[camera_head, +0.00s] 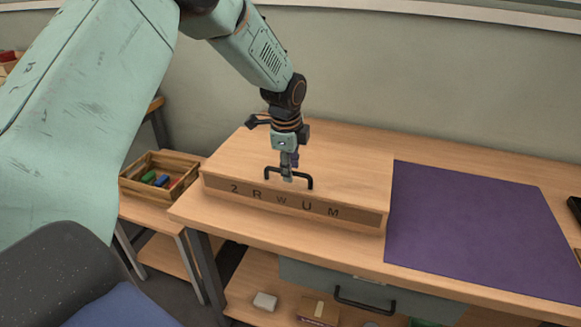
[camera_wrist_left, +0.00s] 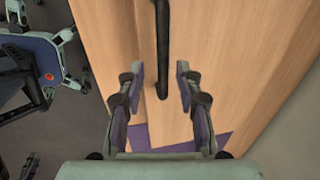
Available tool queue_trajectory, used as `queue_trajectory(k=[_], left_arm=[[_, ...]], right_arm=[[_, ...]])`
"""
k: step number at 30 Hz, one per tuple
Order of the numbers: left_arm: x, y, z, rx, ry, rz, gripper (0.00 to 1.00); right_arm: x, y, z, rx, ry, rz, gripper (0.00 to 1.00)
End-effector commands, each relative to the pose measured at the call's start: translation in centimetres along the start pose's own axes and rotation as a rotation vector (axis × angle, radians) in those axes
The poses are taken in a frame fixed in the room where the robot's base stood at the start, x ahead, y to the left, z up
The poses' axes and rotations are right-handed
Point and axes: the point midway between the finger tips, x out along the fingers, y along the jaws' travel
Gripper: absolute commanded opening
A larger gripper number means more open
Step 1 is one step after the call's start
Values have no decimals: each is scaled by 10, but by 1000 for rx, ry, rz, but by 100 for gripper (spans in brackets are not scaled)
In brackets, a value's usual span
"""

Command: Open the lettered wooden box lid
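The wooden box (camera_head: 345,212) sits on the bench with the letters "2 R W U M" on a darker front band. Its flat lid (camera_head: 340,155) looks closed and carries a black bar handle (camera_head: 309,182) near the front edge. My left gripper (camera_head: 287,177) points down over the lid, at the handle. In the left wrist view the black handle (camera_wrist_left: 162,40) runs between the two spread fingers of that gripper (camera_wrist_left: 160,78), with a gap on each side. Whether the fingertips reach below the bar is hard to tell. My right gripper is not in view.
A purple mat (camera_head: 470,230) lies right of the box. A wooden crate (camera_head: 130,187) with coloured pieces stands on a lower table at left. A grey drawer (camera_head: 310,274) is under the bench top, above a shelf with small items. The wall is behind.

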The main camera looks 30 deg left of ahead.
Motion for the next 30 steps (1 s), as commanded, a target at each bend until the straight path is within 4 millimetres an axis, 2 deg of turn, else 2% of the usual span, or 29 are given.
queue_trajectory(k=[9, 21, 30], left_arm=[[3, -1, 0, -2, 0, -1, 34], [3, -1, 0, -2, 0, 0, 0], [4, 0, 0, -2, 0, 2, 0]], right_arm=[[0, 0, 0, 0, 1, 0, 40], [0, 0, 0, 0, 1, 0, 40], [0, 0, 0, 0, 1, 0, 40]])
